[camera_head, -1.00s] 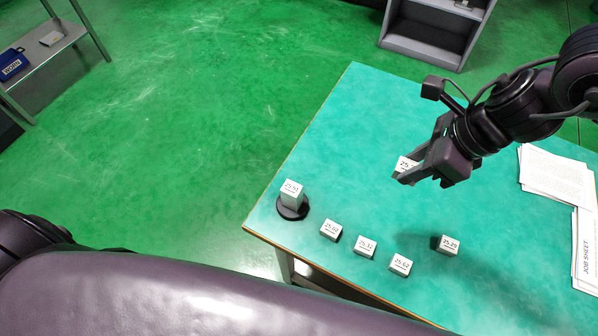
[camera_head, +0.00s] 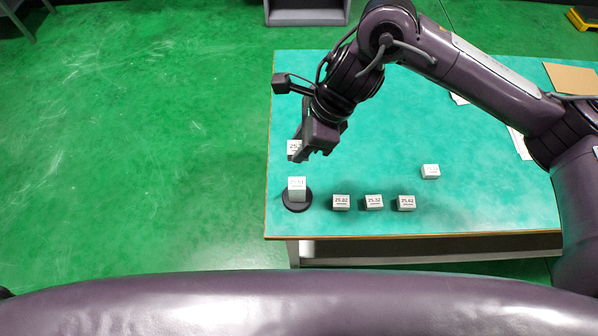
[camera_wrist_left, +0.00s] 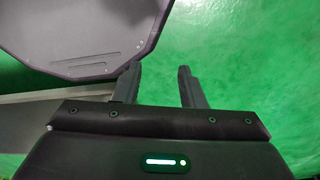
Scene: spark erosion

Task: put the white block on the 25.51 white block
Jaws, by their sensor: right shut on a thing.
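The 25.51 white block (camera_head: 297,189) stands on a round black base (camera_head: 297,205) near the left edge of the table. My right gripper (camera_head: 302,153) is shut on a white block (camera_head: 293,147) whose label starts with 25 and is partly hidden by the fingers. It holds this block above the table, just behind the 25.51 block in the picture, apart from it. My left gripper (camera_wrist_left: 160,74) is open and empty in the left wrist view, over green floor.
The 25.02 block (camera_head: 341,202), 25.32 block (camera_head: 374,202) and 25.62 block (camera_head: 407,203) stand in a row along the front edge of the green table (camera_head: 480,210). Another white block (camera_head: 430,171) stands behind them. Papers lie at the right; the middle is clear.

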